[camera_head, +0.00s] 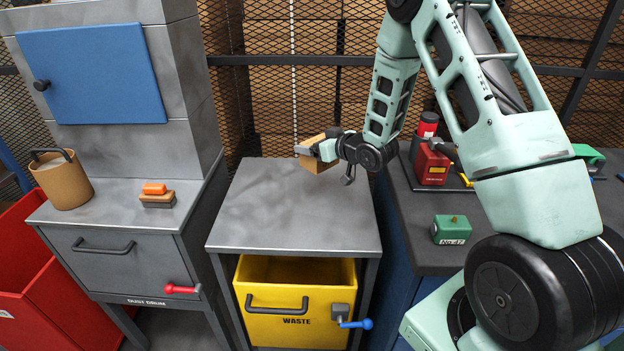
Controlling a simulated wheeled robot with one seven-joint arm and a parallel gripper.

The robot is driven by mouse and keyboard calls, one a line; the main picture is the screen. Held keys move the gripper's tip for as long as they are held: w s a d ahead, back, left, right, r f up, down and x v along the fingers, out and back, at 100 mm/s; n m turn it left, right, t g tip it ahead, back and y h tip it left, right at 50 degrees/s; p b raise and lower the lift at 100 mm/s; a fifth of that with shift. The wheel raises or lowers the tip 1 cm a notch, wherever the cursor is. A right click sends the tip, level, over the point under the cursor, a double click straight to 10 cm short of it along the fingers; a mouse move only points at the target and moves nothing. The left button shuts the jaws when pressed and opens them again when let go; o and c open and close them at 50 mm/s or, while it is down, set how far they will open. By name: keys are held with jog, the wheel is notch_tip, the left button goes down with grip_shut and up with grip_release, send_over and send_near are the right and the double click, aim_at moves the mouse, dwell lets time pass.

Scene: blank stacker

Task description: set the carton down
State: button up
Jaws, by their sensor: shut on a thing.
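A tan cardboard carton (319,163) is at the far right part of the grey stand top. My gripper (318,150) reaches in from the right and is shut on the carton. My wrist and fingers cover part of it. I cannot tell whether its underside touches the surface or hangs a little above it. The grey stand top (280,215) is otherwise bare.
A yellow waste bin (290,325) sits under the stand top. A green block (451,230) and a red box (432,165) stand on the right bench. Mesh stands behind.

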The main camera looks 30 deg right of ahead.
jog(key=shift+w+f, duration=0.15)
jog(key=shift+w, duration=0.15)
notch_tip(320, 180, down, 6)
jog(key=shift+w+r+p, duration=0.1)
jog(key=shift+r+p, duration=0.15)
jog(key=shift+p, duration=0.15)
notch_tip(320, 180, down, 4)
jog(key=shift+f, duration=0.1)
